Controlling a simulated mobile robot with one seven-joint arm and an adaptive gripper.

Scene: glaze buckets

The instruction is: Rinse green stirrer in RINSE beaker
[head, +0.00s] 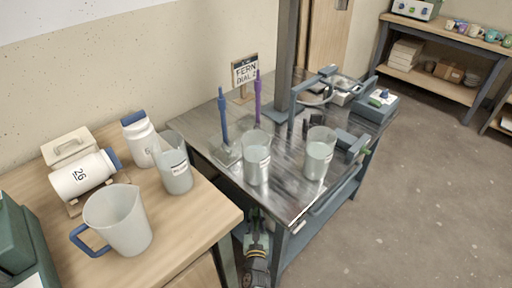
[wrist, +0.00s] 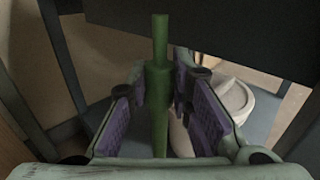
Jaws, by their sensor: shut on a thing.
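My gripper (wrist: 157,100) is shut on the green stirrer (wrist: 159,70), which stands upright between the purple-padded fingers in the wrist view. In the head view my gripper (head: 257,222) is low in front of the steel table, below its top, and the stirrer hardly shows there. Two labelled clear beakers with pale liquid, a left one (head: 257,160) and a right one (head: 319,155), stand on the steel table. A third labelled beaker (head: 176,172) stands on the wooden bench. Their labels are too small to read, so I cannot tell which is RINSE.
A blue stirrer (head: 223,118) and a purple stirrer (head: 258,100) stand upright on the steel table (head: 292,195) behind the beakers. A jug (head: 118,220) and white bottles are on the wooden bench (head: 190,230). Dark table parts are close above.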

